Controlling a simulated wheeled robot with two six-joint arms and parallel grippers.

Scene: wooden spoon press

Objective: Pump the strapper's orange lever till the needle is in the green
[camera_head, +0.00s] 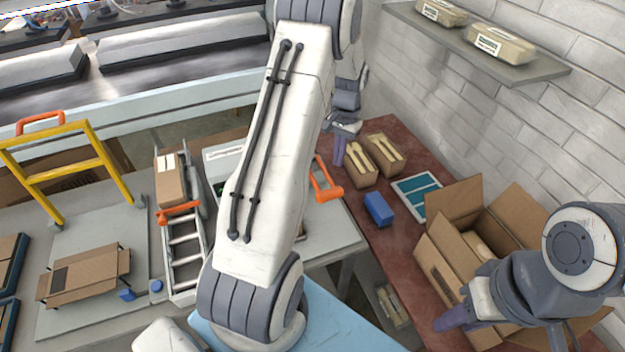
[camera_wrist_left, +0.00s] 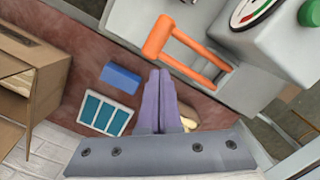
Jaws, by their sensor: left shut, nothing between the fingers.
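The strapper (camera_wrist_left: 265,60) is a light grey machine, mostly hidden behind my left arm in the head view. Its orange lever (camera_head: 325,182) is a loop handle at its right side; it also shows in the left wrist view (camera_wrist_left: 158,38). The gauge (camera_wrist_left: 252,10) is cut off by the frame's top edge; red and green marks show, but where the needle points cannot be read. My left gripper (camera_head: 339,150) has purple fingers shut together and empty, close beside the lever, apparently not holding it. My right gripper (camera_head: 450,320) is at the lower right; its opening is unclear.
A blue block (camera_head: 378,208), wrapped packs (camera_head: 385,152) and a teal-panelled tray (camera_head: 417,194) lie on the red-brown bench. An open carton (camera_head: 447,262) stands beside my right gripper. A yellow frame (camera_head: 62,165) and flat cardboard (camera_head: 88,274) are at left.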

